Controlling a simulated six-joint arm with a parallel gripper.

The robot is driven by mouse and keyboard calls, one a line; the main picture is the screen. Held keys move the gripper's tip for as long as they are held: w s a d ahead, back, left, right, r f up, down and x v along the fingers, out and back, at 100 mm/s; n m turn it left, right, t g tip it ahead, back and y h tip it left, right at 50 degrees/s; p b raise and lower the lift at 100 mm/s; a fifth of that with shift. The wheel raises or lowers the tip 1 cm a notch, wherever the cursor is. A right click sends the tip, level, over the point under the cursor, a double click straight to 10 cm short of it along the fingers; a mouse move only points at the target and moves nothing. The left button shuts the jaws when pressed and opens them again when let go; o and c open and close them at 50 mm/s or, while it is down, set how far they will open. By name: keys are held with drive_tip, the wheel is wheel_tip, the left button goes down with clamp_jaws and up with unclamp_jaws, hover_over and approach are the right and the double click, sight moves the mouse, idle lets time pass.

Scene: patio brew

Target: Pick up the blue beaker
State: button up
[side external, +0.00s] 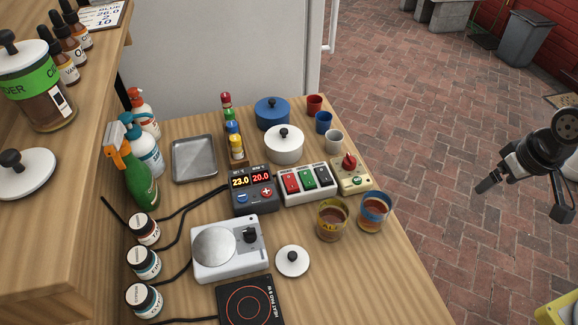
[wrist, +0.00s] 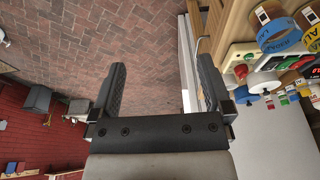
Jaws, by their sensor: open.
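The blue beaker (side external: 373,212) is a clear glass with a blue band and reddish-brown contents. It stands upright near the right edge of the wooden table, beside a similar yellow-banded beaker (side external: 331,220). The blue beaker also shows at the upper right of the wrist view (wrist: 280,36). My gripper (side external: 522,198) is open and empty, out beyond the table's right edge and well to the right of the beaker.
A switch box (side external: 307,184) and a box with a red knob (side external: 351,174) stand behind the beakers. A white lid (side external: 292,261) lies to their left. Small red, blue (side external: 323,122) and white cups stand farther back. The brick floor (side external: 440,130) right of the table is open.

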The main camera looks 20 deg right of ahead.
drive_tip(key=m+g+y, duration=0.1)
drive_tip(key=m+y, duration=1.2)
drive_tip(key=m, duration=0.6)
approach(363, 208)
drive_tip(key=shift+w+a+f, duration=0.2)
drive_tip(key=shift+a+f, duration=0.5)
drive_tip(key=shift+x, duration=2.6)
